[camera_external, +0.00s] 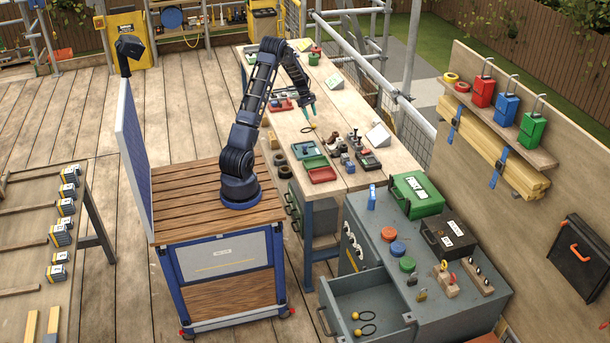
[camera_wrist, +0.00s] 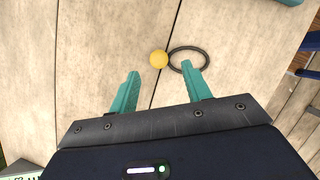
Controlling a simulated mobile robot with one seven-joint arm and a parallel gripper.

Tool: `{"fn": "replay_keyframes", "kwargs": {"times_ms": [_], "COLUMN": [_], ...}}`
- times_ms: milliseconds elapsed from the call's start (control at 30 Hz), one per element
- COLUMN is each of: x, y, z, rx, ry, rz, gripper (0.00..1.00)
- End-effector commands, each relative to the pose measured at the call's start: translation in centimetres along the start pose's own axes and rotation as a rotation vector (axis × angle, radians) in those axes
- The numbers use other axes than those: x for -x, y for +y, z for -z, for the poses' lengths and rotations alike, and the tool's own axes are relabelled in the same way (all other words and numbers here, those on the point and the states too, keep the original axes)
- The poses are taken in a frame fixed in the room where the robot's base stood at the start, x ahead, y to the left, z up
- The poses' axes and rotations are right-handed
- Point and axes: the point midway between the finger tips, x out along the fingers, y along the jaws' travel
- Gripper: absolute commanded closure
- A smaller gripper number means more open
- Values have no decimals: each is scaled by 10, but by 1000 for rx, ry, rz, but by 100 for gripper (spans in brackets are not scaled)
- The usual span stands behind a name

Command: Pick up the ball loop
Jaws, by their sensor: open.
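The ball loop is a small yellow ball (camera_wrist: 159,59) joined to a dark ring (camera_wrist: 191,48). It lies on the pale wooden bench, and the loop shows small in the external view (camera_external: 306,129). My gripper (camera_wrist: 160,70) has teal fingers, apart and empty. In the wrist view the ball lies between and just beyond the fingertips, and the right fingertip overlaps the ring's near edge. In the external view my gripper (camera_external: 312,110) points down just above the loop. I cannot tell the exact gap.
Two more yellow-ball loops lie in the open grey drawer (camera_external: 340,292). On the bench, green and red trays (camera_external: 322,174) and small parts stand nearer the camera, and a red tray (camera_external: 281,104) lies left of my gripper. The wood right around the loop is clear.

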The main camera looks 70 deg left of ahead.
Motion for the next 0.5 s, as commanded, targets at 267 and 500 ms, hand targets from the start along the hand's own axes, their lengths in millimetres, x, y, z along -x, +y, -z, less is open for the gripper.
{"fn": "replay_keyframes", "kwargs": {"times_ms": [267, 500], "x": [-18, -50], "y": [1, 3], "z": [2, 6], "rx": [-1, -1], "ry": [0, -1], "rz": [0, 1], "gripper": [52, 52]}}
